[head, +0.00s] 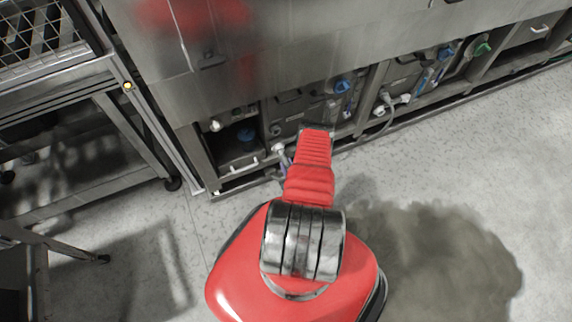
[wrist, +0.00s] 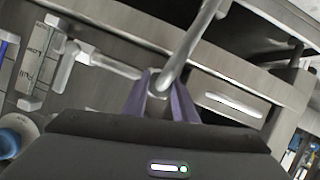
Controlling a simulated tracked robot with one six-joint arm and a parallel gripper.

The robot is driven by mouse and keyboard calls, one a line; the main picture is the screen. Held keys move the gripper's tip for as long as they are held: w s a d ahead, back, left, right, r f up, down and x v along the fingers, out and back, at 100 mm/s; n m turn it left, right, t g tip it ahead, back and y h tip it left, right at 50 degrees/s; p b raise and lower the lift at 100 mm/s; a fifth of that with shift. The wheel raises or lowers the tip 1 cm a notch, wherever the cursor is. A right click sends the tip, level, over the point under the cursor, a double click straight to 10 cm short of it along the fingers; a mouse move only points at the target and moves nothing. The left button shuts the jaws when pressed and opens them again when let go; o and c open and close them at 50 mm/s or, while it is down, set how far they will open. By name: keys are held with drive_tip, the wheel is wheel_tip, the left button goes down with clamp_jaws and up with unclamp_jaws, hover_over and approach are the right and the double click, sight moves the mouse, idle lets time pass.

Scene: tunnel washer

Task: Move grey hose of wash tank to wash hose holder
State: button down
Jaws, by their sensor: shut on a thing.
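My gripper (wrist: 165,100) shows in the wrist view, with its two purple fingers shut on the grey hose (wrist: 186,48). The hose runs up from between the fingertips to the top edge of the view. A pale grey pipe-like fitting with a cross handle (wrist: 85,58) lies to the left of the fingers, and its right end comes close to the left finger. I cannot tell which part is the wash hose holder. In the head view my red arm reaches to the low open bay of the washer (head: 290,105) and hides most of the grip.
A blue round cap (wrist: 17,136) and a clear marked gauge (wrist: 36,68) are at the left of the wrist view. A white bar handle (wrist: 235,106) is right of the fingers. In the head view a metal rack (head: 75,75) stands left; the floor (head: 470,190) at right is clear.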

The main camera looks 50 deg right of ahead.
drive_tip(key=shift+s+a, duration=0.35)
drive_tip(key=shift+s, duration=0.3)
drive_tip(key=shift+s+a, duration=0.35)
drive_tip(key=shift+s, duration=0.25)
idle(0.7)
wheel_tip(320, 180, up, 11)
drive_tip(key=s+a, duration=0.1)
drive_tip(key=s, duration=0.1)
drive_tip(key=shift+s+a, duration=0.2)
drive_tip(key=shift+s, duration=0.05)
drive_tip(key=shift+w+d, duration=0.1)
drive_tip(key=shift+w, duration=0.15)
idle(0.4)
hover_over(283, 154)
drive_tip(key=s+a, duration=0.1)
drive_tip(key=s, duration=0.1)
drive_tip(key=shift+w, duration=0.2)
idle(1.7)
drive_tip(key=shift+w+d, duration=0.1)
drive_tip(key=shift+w+d, duration=0.4)
drive_tip(key=shift+w, duration=0.3)
